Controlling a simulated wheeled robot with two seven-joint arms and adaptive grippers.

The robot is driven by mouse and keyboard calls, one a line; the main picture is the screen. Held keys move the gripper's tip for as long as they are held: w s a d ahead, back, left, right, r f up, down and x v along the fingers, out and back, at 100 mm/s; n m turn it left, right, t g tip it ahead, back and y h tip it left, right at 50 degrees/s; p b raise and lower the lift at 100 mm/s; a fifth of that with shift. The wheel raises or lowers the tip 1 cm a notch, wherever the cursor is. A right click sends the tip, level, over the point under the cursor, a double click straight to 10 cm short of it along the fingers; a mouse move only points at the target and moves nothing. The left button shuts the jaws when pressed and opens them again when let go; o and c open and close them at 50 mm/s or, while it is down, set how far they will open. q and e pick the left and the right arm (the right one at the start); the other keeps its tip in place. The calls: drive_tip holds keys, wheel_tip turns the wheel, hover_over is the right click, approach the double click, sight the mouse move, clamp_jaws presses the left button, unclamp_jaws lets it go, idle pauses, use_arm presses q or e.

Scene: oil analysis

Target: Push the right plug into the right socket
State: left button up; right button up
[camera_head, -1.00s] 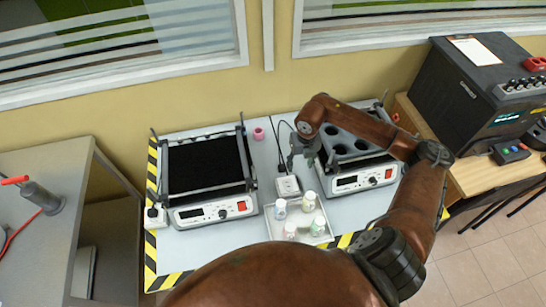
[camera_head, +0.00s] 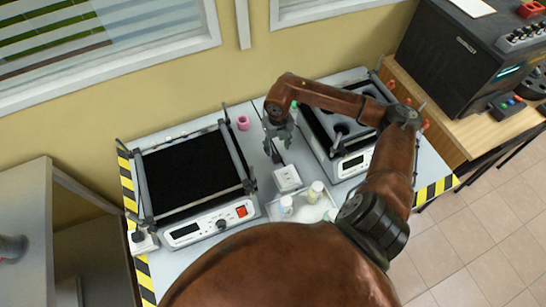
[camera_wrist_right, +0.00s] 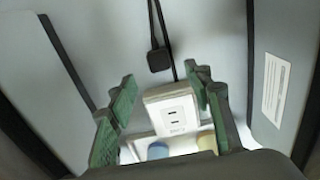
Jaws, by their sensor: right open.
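The right socket (camera_head: 287,178) is a white box with slots in its top, on the table between the two machines. It also shows in the right wrist view (camera_wrist_right: 170,108), between and beyond my fingers. The black right plug (camera_wrist_right: 160,60) lies on the table past the socket, apart from it, with its cable running away. In the head view my gripper and arm hide the plug. My right gripper (camera_head: 279,143) is open and empty, above the table just behind the socket; its green-padded fingers show in the wrist view (camera_wrist_right: 166,88). My left gripper is not in view.
The left machine (camera_head: 190,175) has a dark top; the right machine (camera_head: 350,163) has round holes. A tray (camera_head: 270,209) with several bottles stands in front of the socket. Another white socket (camera_head: 143,241) with a black plug is at the left.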

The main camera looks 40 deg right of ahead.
sight(277, 157)
drive_tip(key=shift+s+r, duration=0.1)
drive_tip(key=shift+r, duration=0.05)
drive_tip(key=shift+f, duration=1.4)
drive_tip(key=shift+f, duration=0.25)
drive_tip(key=f, duration=0.2)
drive_tip(key=f+b, duration=0.1)
drive_tip(key=f, duration=0.1)
drive_tip(key=shift+w+f, duration=0.2)
drive_tip(key=shift+f, duration=0.15)
drive_tip(key=shift+c, duration=0.4)
